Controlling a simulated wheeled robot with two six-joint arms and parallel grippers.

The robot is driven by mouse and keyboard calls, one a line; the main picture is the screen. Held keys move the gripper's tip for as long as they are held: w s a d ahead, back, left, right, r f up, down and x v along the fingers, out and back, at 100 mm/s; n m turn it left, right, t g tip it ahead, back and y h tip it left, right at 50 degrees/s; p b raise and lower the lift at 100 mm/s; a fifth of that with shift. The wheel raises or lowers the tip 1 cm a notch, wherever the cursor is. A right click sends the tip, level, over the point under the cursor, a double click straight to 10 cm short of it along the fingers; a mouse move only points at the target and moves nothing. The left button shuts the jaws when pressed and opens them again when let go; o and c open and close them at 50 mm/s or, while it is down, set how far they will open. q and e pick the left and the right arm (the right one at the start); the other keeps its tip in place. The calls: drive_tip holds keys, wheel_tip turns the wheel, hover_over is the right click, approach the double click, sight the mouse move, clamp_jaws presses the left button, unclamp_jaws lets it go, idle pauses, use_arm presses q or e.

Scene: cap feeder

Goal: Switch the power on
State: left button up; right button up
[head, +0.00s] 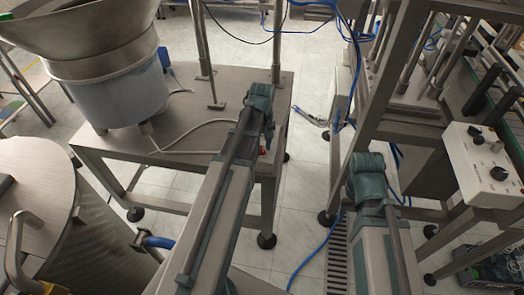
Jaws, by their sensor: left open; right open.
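A white control box (485,165) with dark knobs and small switches on its sloped face stands at the right edge. Which of its controls is the power switch is too small to tell. My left gripper (260,97) is at the far end of my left arm, in front of the metal feeder table, well to the left of the box. My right gripper (367,175) is nearer the box, to its left and apart from it. Both are open; their fingertips are hard to make out. Neither visibly holds anything.
A feeder bowl (90,40) stands on a steel table (180,145) at the upper left. A steel frame (390,100) stands left of the control box. Blue hoses (318,250) lie on the tiled floor.

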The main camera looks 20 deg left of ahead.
use_arm(q)
clamp_jaws()
drive_tip(key=shift+m, duration=0.4)
drive_tip(key=m, duration=1.1)
idle(0.5)
idle(0.4)
